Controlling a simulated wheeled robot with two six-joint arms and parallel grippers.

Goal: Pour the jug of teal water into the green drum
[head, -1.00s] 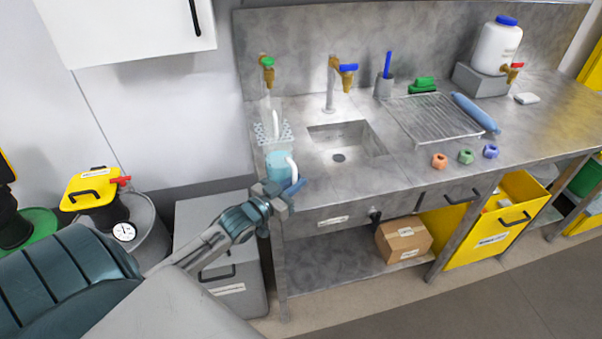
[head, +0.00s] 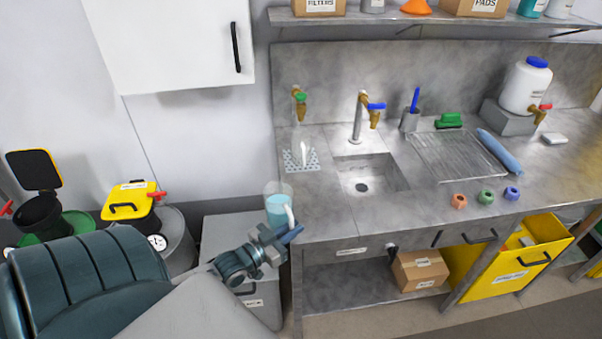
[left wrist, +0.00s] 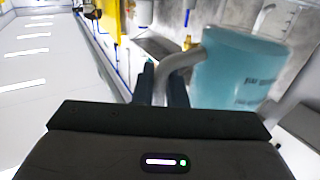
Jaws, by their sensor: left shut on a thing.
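The jug of teal water (head: 277,208) is a clear jug with a pale handle, held near upright at the left front edge of the steel bench. My left gripper (head: 283,240) is shut on its handle; the left wrist view also shows the teal jug (left wrist: 238,68) and the handle between the fingers. The green drum (head: 80,222) stands at the far left, partly hidden behind my arm. Its black lid stands raised, and a dark opening shows below it. My right gripper is not in view.
A grey drum (head: 180,245) with a yellow top (head: 128,200) and a gauge stands between the green drum and a grey cabinet (head: 225,230). The steel bench (head: 330,215) has a sink and taps. Another clear jug (head: 303,157) stands on a perforated mat.

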